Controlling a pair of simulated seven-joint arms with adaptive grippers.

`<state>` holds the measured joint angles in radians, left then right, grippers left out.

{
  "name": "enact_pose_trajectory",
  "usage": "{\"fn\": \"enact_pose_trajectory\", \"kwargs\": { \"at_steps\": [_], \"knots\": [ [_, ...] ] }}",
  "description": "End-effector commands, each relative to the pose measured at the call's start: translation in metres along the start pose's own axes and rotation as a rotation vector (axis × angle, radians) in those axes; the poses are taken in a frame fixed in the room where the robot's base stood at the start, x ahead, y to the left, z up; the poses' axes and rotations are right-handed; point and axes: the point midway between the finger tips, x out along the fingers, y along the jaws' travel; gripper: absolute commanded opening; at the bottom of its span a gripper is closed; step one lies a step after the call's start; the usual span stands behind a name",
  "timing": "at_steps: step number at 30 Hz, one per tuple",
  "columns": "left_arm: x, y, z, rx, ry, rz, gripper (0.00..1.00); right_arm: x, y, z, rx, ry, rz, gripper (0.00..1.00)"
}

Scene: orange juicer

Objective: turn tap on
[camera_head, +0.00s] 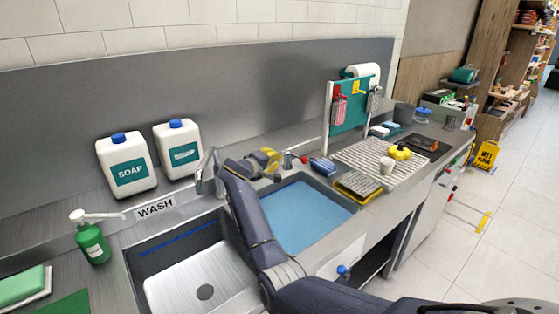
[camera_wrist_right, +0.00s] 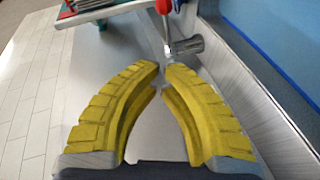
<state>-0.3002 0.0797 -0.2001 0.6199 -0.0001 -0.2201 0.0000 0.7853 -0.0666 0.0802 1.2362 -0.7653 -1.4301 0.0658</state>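My right gripper (camera_head: 268,158) is above the back rim of the blue basin. Its yellow fingers fill the right wrist view (camera_wrist_right: 162,80), with their tips together and nothing visible between them. Beyond the tips, a metal tap (camera_wrist_right: 188,46) has a lever with a red knob (camera_wrist_right: 163,7); the fingers look apart from it. In the head view, a silver tap (camera_head: 288,160) stands just right of the gripper. Another silver tap (camera_head: 208,165) rises behind the left sink, partly near my forearm. Whether water runs cannot be seen. My left gripper is not in view.
Two soap jugs (camera_head: 127,166) stand at the back left, with a green pump bottle (camera_head: 91,240) in front. The steel sink (camera_head: 195,275) and blue basin (camera_head: 300,217) lie below my arm. A blue sponge (camera_head: 322,166) and ribbed drainer (camera_head: 375,160) are at right.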

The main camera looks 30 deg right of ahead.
Motion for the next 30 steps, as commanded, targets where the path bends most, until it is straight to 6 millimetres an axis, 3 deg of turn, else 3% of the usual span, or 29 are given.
{"fn": "enact_pose_trajectory", "kwargs": {
  "at_steps": [15, 21, 30],
  "knots": [
    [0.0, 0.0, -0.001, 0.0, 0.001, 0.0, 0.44, 0.086, 0.001, 0.002, -0.003, -0.004, 0.001, 0.0],
    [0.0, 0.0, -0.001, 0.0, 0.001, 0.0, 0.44, 0.102, 0.001, 0.019, -0.001, -0.002, 0.001, 0.0],
    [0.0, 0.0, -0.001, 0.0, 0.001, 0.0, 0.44, 0.112, 0.0, 0.029, -0.002, -0.002, 0.001, 0.0]
  ]
}}
